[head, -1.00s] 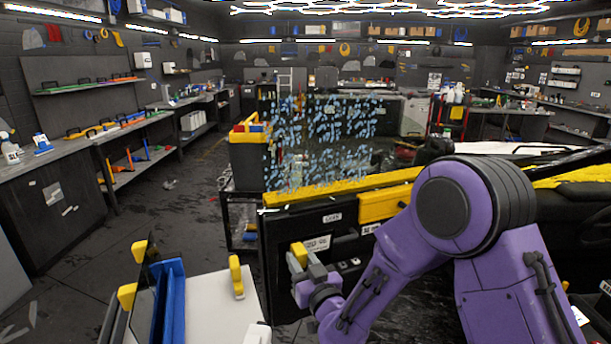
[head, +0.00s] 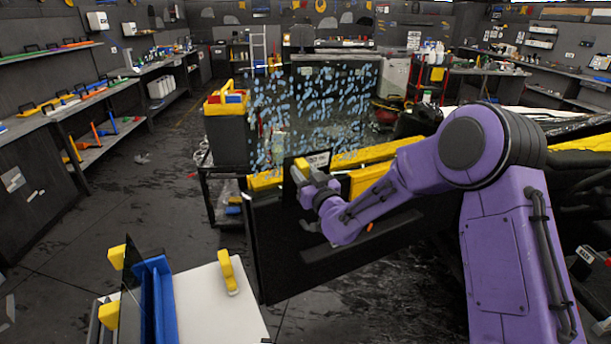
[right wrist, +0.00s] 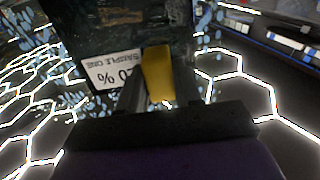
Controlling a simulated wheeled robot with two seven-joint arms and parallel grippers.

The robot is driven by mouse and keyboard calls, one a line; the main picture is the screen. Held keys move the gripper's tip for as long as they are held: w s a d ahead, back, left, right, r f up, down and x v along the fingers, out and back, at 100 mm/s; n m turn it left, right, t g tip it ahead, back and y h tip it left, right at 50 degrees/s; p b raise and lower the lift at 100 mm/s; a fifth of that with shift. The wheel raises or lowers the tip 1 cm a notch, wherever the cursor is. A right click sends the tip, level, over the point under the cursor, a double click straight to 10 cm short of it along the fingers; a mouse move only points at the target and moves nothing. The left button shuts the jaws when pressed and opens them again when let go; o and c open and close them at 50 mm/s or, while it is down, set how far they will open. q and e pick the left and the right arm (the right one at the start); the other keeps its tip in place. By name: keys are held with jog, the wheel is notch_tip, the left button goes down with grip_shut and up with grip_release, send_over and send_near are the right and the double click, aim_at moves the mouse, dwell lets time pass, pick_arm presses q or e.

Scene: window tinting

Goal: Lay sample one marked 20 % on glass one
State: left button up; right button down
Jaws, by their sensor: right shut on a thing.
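Sample one, a small dark pane (head: 293,166) with a white label, is upright in my right gripper (head: 303,176). In the right wrist view the pane (right wrist: 125,28) carries an upside-down label (right wrist: 110,72) reading SAMPLE ONE 20 %. That gripper (right wrist: 160,92) is shut on the pane's yellow grip (right wrist: 157,72). A droplet-covered clear pane (head: 318,105), seemingly glass one, stands in the dark door panel. The sample is in front of this glass's lower edge; whether they touch I cannot tell. My left gripper is not in view.
A yellow strip (head: 265,181) runs along the door's top (head: 275,240). At front left a white tabletop (head: 205,305) bears a blue rack (head: 160,300) with a dark pane and yellow grips, plus a yellow handle (head: 229,272). A cart with a yellow caddy (head: 226,102) stands behind.

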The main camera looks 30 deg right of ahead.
aim_at(294, 158)
jog(key=w, duration=0.2)
jog(key=w+r, duration=0.1)
jog(key=w, duration=0.1)
jog(key=shift+w, duration=0.2)
jog(key=shift+w+d, duration=0.15)
jog(key=shift+w, duration=0.7)
jog(key=shift+r, duration=0.15)
jog(key=shift+w, duration=0.1)
jog(key=shift+w+r, duration=0.1)
jog(key=shift+w, duration=0.9)
dwell(0.7)
